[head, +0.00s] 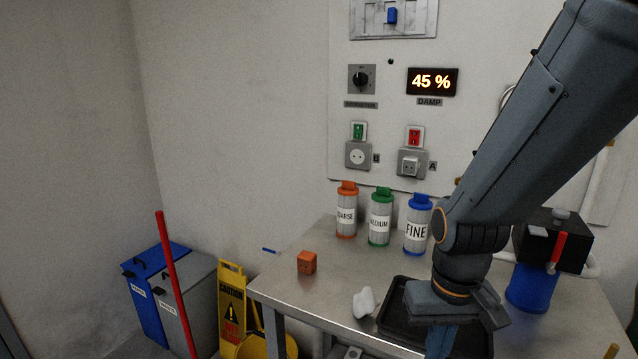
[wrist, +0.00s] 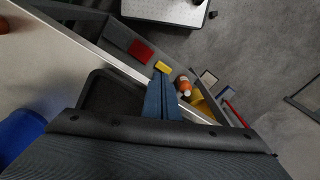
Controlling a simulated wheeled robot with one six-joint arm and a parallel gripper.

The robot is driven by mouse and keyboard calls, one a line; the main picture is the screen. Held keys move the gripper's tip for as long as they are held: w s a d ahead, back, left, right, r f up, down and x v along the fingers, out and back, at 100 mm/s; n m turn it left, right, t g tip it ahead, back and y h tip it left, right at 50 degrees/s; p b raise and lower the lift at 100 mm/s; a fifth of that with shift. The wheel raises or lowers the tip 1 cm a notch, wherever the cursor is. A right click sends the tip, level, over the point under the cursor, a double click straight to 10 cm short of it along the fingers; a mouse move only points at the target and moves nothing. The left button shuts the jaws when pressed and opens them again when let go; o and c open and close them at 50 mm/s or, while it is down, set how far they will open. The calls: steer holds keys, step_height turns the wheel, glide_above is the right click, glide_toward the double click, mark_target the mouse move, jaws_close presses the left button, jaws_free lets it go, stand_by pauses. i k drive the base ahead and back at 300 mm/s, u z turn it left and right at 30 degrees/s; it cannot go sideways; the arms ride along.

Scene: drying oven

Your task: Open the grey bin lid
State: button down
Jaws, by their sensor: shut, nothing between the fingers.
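The grey bin (head: 201,310) stands on the floor at the lower left of the head view, beside a blue bin (head: 143,303). Its grey lid (head: 190,271) looks closed. A red pole (head: 172,270) slants in front of the grey bin and hides part of its lid and front. My gripper (head: 440,346) points down over the table at the lower right, well apart from the bin. Its blue fingers (wrist: 161,85) are together and empty in the wrist view. I cannot pick out the grey bin there.
A yellow caution sign (head: 231,303) and yellow bucket (head: 262,346) stand between the bin and the metal table (head: 290,275). The table bears a black tray (head: 398,318), orange cube (head: 307,262), white object (head: 364,302) and labelled canisters (head: 381,220).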

mark_target(190, 269)
steer(key=z, duration=0.05)
steer(key=k, duration=0.5)
steer(key=u, duration=0.7)
steer(key=k, duration=1)
steer(key=u, duration=1.7)
steer(key=i, duration=2.35)
steer(key=z, duration=1.1)
steer(key=i, duration=0.7)
steer(key=z, duration=0.9)
steer(key=i, duration=1.25)
steer(key=z, duration=0.1)
